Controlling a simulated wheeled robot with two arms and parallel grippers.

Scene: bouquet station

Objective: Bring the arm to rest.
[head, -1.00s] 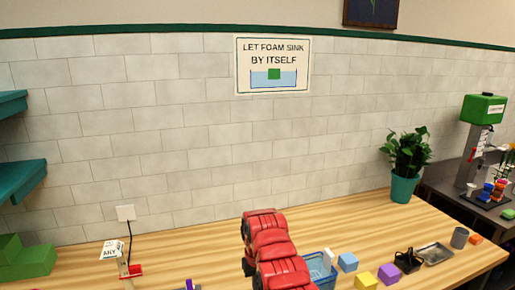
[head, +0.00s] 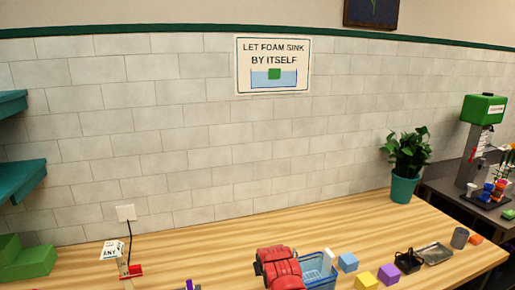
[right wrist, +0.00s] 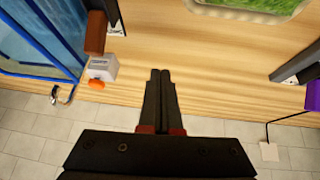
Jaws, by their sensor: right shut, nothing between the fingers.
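My right gripper (right wrist: 160,75) shows in the right wrist view. Its two dark fingers lie together, shut and empty, with the wooden table beyond their tips. In the head view a red arm link of mine stands at the bottom centre, in front of a blue basket; the gripper itself cannot be made out there. My left gripper is in neither current view.
The blue basket (head: 318,268) stands on the wooden table (head: 205,262). Right of it are a light blue block (head: 347,262), a yellow block (head: 366,281), a purple block (head: 389,274), a metal tray (head: 434,254) and a potted plant (head: 404,188).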

